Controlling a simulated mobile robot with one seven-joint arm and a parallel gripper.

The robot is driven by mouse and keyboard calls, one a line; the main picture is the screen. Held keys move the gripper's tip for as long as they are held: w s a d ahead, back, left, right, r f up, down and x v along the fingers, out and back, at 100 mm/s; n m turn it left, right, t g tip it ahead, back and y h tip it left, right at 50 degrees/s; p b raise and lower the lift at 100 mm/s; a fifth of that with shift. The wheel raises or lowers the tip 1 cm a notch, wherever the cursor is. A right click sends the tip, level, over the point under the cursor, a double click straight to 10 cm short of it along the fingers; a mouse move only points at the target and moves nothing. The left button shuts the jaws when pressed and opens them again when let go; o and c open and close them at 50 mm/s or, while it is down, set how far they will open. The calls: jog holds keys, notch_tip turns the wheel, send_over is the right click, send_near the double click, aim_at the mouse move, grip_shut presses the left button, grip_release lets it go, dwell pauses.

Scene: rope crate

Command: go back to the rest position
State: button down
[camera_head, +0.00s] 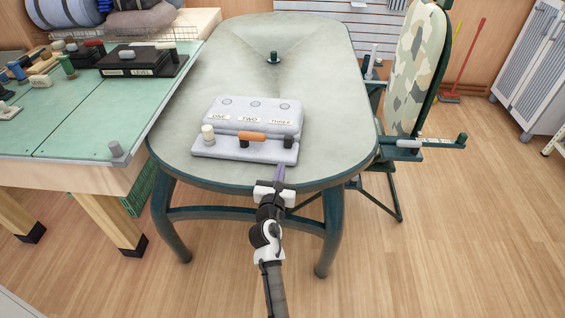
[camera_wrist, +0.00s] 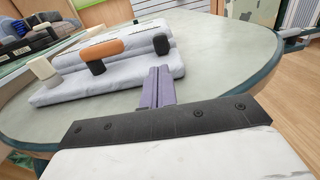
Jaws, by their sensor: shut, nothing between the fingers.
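My gripper (camera_head: 279,176) is at the near edge of the oval table (camera_head: 330,130), just in front of a grey two-step block. Its purple fingers are together with nothing between them. They also show in the wrist view (camera_wrist: 159,88), pointing toward the block's right end. The grey block (camera_head: 225,150) has labels reading ONE, TWO and THREE on its upper step. On its lower step are a cream knob (camera_head: 208,132), an orange capsule-shaped piece (camera_head: 252,136) on a dark post, and a dark knob (camera_head: 289,141). In the wrist view a gap shows between the fingers and the orange piece (camera_wrist: 102,49).
A green-topped workbench (camera_head: 60,115) with a black box (camera_head: 140,62) and small parts stands at left. A camouflage-patterned folding chair (camera_head: 417,65) stands right of the table. The table behind the block is mostly clear, with a small dark fitting (camera_head: 273,58). Open floor lies at right.

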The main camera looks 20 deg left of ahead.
jog(key=shift+s+d+r+b, duration=0.1)
jog(key=shift+s+d+b, duration=0.1)
jog(key=shift+s, duration=0.95)
jog(key=shift+s+d+r+b, duration=0.1)
jog(key=shift+s+d, duration=0.1)
jog(key=shift+s, duration=0.9)
